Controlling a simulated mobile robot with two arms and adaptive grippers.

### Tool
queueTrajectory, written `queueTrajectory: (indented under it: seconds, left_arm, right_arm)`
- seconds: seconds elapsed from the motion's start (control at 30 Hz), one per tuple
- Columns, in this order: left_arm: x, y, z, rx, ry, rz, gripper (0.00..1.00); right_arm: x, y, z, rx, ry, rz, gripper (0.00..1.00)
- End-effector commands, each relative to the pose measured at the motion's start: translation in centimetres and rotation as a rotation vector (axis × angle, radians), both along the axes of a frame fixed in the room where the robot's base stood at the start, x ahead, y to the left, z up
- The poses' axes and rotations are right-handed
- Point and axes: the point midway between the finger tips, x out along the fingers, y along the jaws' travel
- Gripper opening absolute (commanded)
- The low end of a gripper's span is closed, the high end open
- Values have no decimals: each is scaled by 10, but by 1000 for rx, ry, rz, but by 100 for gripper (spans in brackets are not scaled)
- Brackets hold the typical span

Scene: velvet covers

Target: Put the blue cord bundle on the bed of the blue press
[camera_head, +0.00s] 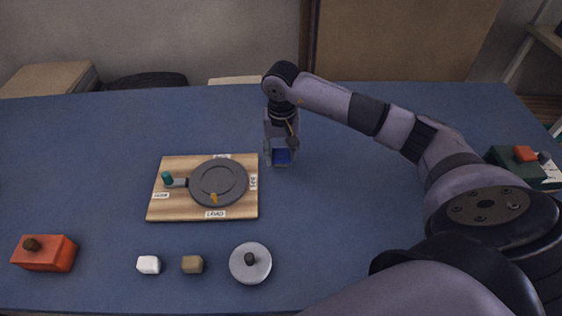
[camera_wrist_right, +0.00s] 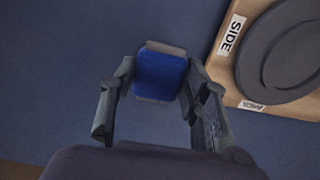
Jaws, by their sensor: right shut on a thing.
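My right gripper (camera_head: 281,148) points down over the blue table, just right of the wooden board. It is shut on a small blue piece with grey ends (camera_head: 282,157). In the right wrist view the blue piece (camera_wrist_right: 160,74) sits between the two fingertips (camera_wrist_right: 160,70); it looks like a smooth block, and I cannot tell whether it is the cord bundle. Whether it touches the table is unclear. I cannot make out a blue press in either view. My left gripper is out of view.
The wooden board (camera_head: 158,208) carries a grey disc (camera_head: 219,180) and labels. An orange-red box (camera_head: 45,253), white block (camera_head: 149,264), tan block (camera_head: 192,264) and grey knobbed disc (camera_head: 250,263) stand in front. A green box (camera_head: 535,178) is far right. The table's back is clear.

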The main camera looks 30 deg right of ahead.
Motion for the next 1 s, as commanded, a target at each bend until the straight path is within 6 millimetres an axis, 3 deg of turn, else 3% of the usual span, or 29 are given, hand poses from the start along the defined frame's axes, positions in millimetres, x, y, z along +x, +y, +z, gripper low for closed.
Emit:
queueTrajectory:
  seconds: [0.17,0.4,0.8,0.83,1.0]
  left_arm:
    - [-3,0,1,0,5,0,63]
    - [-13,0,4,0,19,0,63]
    - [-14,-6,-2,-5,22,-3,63]
    - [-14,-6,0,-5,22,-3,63]
    - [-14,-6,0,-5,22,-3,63]
  right_arm:
    - [0,1,-12,2,3,-1,20]
    - [-1,1,-45,2,3,-1,20]
    - [0,0,-52,0,0,0,20]
    - [0,0,-51,0,0,0,44]
    - [0,0,-50,0,0,0,55]
